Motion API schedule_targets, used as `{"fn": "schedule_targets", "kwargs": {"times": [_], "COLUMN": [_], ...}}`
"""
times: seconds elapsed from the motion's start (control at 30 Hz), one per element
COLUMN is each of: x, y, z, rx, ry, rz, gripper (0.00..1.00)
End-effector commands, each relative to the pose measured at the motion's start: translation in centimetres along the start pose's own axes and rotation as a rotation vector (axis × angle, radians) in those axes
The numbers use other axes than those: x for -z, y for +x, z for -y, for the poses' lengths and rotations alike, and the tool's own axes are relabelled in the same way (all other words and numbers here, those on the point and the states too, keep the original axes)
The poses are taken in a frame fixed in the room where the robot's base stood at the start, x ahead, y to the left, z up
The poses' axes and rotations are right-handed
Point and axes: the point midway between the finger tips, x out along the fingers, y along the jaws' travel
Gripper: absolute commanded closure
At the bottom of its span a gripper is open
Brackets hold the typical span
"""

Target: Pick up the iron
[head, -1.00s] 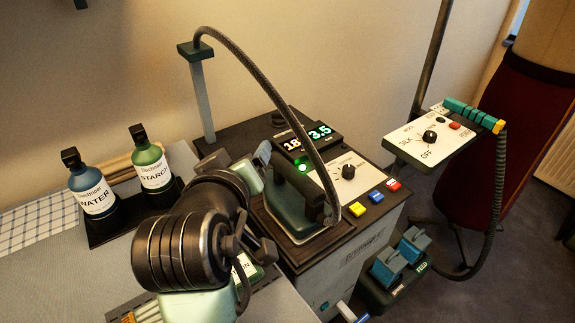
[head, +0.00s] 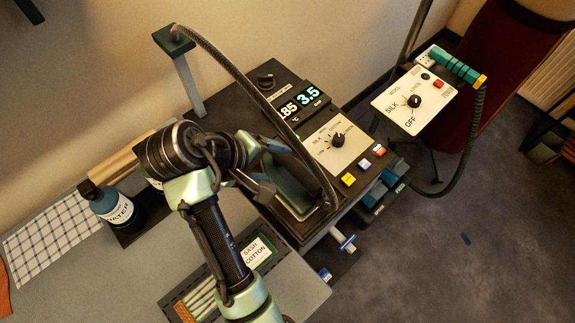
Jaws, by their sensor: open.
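The iron (head: 294,199) is dark green with a dark handle. It sits on the left front of the steam station (head: 291,72), with a ribbed hose (head: 235,77) arching down to its right end. My gripper (head: 261,188) is open at the iron's left side, close to its handle. My wrist hides part of the iron's left end. I cannot tell whether the fingers touch the iron or reach around the handle.
A water bottle (head: 112,207) stands left of my arm, and another bottle is mostly hidden behind it. A labelled sash cotton box (head: 257,250) lies in front. A control panel (head: 412,101) stands at right. The hose and its post (head: 187,85) rise behind my wrist.

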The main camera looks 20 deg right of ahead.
Motion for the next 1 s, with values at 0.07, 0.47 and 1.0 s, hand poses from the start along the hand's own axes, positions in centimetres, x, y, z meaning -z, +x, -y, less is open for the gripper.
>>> {"fn": "schedule_targets", "kwargs": {"times": [0.07, 0.47, 1.0], "x": [-0.1, 0.1, 0.7], "y": [1.7, 6.3, 11.2], "z": [0.0, 0.0, 0.0], "rx": [0.003, 0.002, 0.001], "ry": [-0.001, 0.002, 0.002], "rz": [0.005, -0.001, -0.004], "gripper": [0.27, 0.27, 0.27]}}
